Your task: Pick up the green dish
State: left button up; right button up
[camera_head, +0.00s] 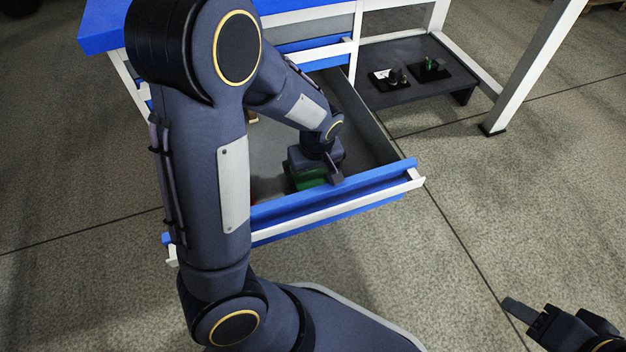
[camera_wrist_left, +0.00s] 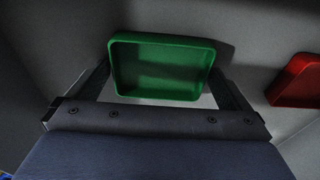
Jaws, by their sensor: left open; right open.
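The green dish (camera_head: 311,178) lies in the open drawer, near its front wall, partly hidden by my left gripper in the head view. In the left wrist view the green dish (camera_wrist_left: 163,68) is a shallow rectangular tray between the two fingers. My left gripper (camera_wrist_left: 165,85) is open, with one finger on each side of the dish; I cannot tell whether they touch it. It also shows in the head view (camera_head: 318,172), reaching down into the drawer. My right gripper (camera_head: 522,318) is open and empty, low at the right, over the floor.
A red dish (camera_wrist_left: 297,82) lies to the right in the left wrist view. The drawer's blue front (camera_head: 335,197) and side wall (camera_head: 365,115) stand close around my left gripper. A dark low shelf (camera_head: 405,95) with small objects is behind, at the right. The floor at right is clear.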

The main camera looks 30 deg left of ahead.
pick_arm(q)
jog(key=shift+r, duration=0.1)
jog(key=c, duration=0.9)
